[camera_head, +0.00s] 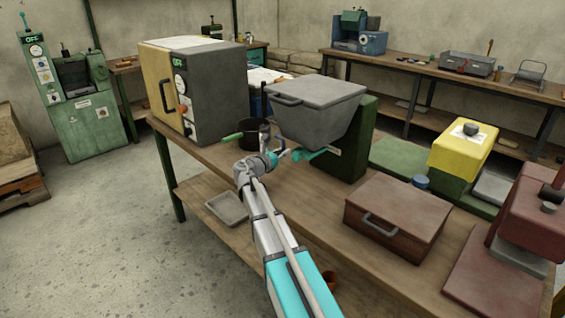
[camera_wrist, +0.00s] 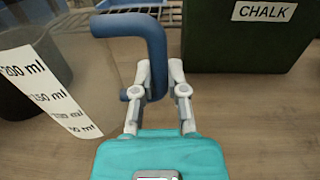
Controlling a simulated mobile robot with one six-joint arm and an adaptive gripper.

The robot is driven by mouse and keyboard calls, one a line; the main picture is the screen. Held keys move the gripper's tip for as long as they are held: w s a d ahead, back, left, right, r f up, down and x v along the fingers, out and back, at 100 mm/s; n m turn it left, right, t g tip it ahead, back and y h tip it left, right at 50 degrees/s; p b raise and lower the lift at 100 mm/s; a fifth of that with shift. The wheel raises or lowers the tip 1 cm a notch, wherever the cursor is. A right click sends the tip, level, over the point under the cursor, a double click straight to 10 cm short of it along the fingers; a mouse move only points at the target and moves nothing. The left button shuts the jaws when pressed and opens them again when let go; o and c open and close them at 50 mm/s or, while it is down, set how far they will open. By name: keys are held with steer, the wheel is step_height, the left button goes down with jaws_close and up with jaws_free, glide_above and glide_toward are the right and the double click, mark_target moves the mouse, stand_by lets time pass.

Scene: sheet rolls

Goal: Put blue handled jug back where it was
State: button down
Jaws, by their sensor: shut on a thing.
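The jug is clear, with a white volume scale (camera_wrist: 45,88) and a thick blue handle (camera_wrist: 155,48). In the wrist view its see-through body fills the left side, and the handle stands between my fingers. My gripper (camera_wrist: 160,72) is shut on that handle. In the head view my gripper (camera_head: 275,157) is over the wooden bench, in front of the grey hopper. The jug is small and hard to make out there. I cannot tell whether its base touches the bench.
A dark pot (camera_head: 251,128) with a green handle stands close by, behind the jug. A dark green block (camera_wrist: 250,45) labelled CHALK stands right of the handle. The grey hopper (camera_head: 316,92) overhangs near my gripper. A brown box (camera_head: 398,216) sits to the right on the bench.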

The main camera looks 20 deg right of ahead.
steer(key=shift+f+b, duration=1.9)
steer(key=shift+b, duration=0.05)
steer(key=shift+f, duration=0.15)
steer(key=c, duration=0.7)
jaws_free()
steer(key=shift+r, duration=0.2)
steer(key=v, duration=1.2)
